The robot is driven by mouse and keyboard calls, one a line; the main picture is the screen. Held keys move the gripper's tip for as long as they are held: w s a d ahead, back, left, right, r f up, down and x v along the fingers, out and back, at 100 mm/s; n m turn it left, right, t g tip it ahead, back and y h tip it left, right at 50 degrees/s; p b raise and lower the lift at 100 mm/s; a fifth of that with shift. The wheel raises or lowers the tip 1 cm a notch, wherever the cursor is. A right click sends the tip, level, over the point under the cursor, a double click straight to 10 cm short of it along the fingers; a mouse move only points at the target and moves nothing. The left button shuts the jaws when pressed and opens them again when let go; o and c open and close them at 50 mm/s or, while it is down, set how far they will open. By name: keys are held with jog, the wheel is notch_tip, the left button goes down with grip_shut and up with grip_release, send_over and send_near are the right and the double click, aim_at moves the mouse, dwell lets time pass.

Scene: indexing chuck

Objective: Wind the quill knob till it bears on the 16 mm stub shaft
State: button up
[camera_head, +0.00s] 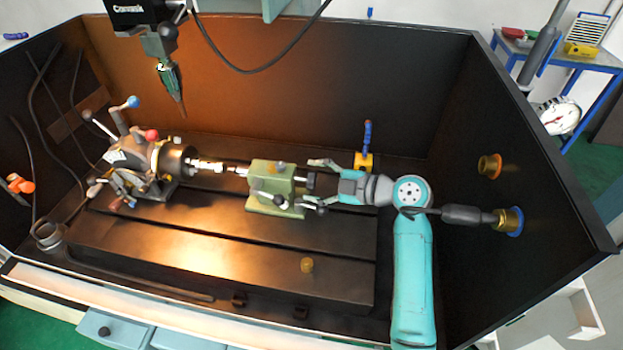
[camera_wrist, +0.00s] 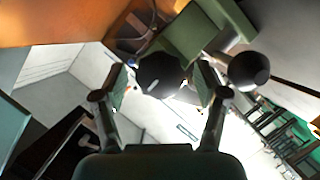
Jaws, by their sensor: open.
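The green tailstock (camera_head: 262,190) stands on the dark bed. The dark quill knob (camera_head: 311,181) sticks out of its right side, and in the wrist view the round knob (camera_wrist: 160,72) is near the picture's middle. My gripper (camera_head: 313,182) is open, its fingers on either side of the knob; in the wrist view the fingertips (camera_wrist: 161,84) flank it with no clear contact. The bright stub shaft (camera_head: 207,166) is held in the chuck (camera_head: 178,160) and points right towards the tailstock. Whether the quill tip touches the shaft is too small to tell.
A second black ball (camera_wrist: 248,70) sits right of the knob in the wrist view. The indexing head (camera_head: 137,158) with coloured levers is at the left. A spindle tool (camera_head: 168,82) hangs above. Dark enclosure walls surround the bed; the front of the bed is mostly clear.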

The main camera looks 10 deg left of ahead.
jog(key=shift+w+a+f, duration=0.15)
jog(key=shift+a, duration=0.35)
jog(key=c, duration=1.2)
jog(key=shift+o, duration=0.2)
jog(key=shift+m, duration=0.3)
